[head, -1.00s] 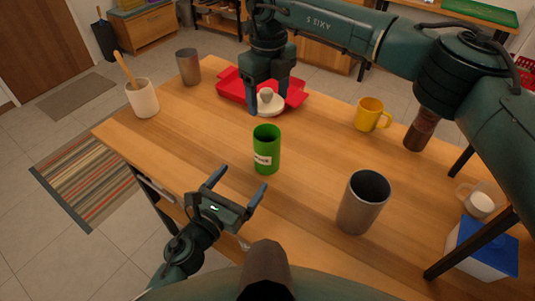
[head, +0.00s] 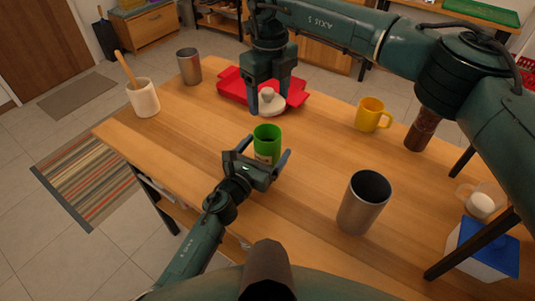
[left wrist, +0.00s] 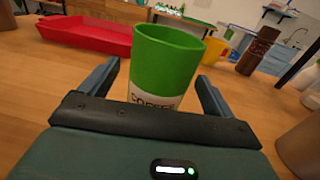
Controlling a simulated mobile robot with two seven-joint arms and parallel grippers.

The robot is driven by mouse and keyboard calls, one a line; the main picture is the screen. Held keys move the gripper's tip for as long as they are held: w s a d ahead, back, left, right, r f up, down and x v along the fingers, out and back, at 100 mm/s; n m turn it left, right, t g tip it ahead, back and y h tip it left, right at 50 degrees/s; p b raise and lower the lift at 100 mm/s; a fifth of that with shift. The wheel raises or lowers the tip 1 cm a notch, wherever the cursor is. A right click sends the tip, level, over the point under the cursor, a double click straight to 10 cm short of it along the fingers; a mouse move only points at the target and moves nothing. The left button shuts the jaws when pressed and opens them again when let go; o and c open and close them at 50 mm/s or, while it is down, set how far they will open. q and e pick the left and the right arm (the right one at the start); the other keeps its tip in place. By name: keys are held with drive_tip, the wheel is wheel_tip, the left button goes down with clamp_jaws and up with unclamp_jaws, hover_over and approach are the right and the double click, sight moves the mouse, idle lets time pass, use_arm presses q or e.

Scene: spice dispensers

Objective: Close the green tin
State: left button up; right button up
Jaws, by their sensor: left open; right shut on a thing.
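The green tin (head: 267,142) stands upright and open-topped on the wooden table. Its white label reads something like "COFFEE" in the left wrist view, where the tin (left wrist: 165,65) stands between the fingers. My left gripper (head: 263,150) is open, with one finger on each side of the tin, low down; contact cannot be seen. My right gripper (head: 269,92) points down, shut on the knob of a whitish round lid (head: 273,108). The lid is behind the tin in the head view, in front of the red tray. The inside of the tin is mostly hidden.
A red tray (head: 233,88) lies behind the lid. A steel cup (head: 361,205) stands right of the tin, a yellow mug (head: 369,115) and a brown grinder (head: 420,130) farther right. A white crock (head: 143,98) and metal cup (head: 189,67) stand left. The table's left-middle is clear.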

use_arm(q)
drive_tip(key=shift+c, duration=0.6)
drive_tip(key=c, duration=1.4)
use_arm(e)
drive_tip(key=shift+f, duration=2.5)
